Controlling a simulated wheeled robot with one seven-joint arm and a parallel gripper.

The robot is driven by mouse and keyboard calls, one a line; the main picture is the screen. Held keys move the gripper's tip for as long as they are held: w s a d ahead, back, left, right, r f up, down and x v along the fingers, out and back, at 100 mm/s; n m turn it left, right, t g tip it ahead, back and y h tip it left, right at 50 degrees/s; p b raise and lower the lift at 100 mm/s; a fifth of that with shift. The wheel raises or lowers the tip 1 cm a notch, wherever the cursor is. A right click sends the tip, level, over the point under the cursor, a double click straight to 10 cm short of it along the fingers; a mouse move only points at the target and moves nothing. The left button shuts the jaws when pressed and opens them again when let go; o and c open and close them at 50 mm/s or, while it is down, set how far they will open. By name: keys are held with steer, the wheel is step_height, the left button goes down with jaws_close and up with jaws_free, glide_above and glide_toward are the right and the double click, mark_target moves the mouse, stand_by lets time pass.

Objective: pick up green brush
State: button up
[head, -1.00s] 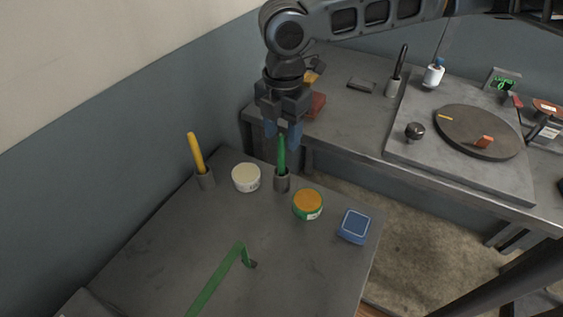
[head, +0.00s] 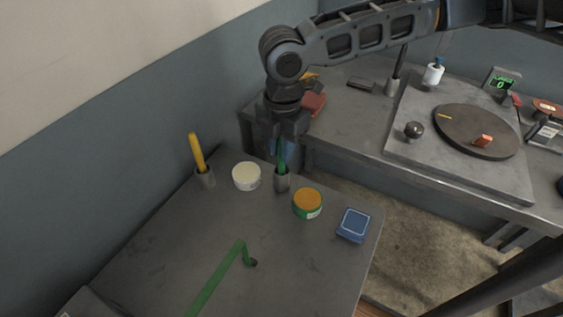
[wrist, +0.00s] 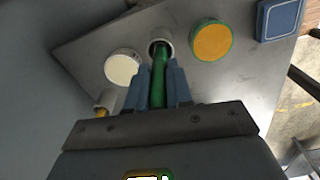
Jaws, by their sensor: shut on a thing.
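The green brush (head: 281,160) stands upright in a small grey cup (head: 282,183) on the near table. Its handle (wrist: 159,75) also shows in the wrist view, running from the cup's mouth up between the fingers. My gripper (head: 281,148) points down over the cup, and its blue fingers are shut on the brush handle. In the wrist view, my gripper (wrist: 160,85) has one finger on each side of the handle. The brush's lower end is hidden inside the cup.
A yellow-handled tool (head: 197,153) stands in another cup at left. A white-lidded tub (head: 246,176), an orange-lidded green tub (head: 308,203) and a blue box (head: 354,225) stand close by. A green bar (head: 217,278) crosses the front. A second table (head: 345,125) lies behind.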

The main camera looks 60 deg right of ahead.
jaws_close()
step_height(320, 180, up, 10)
steer(key=shift+r+b, duration=0.1)
steer(key=shift+b, duration=0.2)
stand_by(2.3)
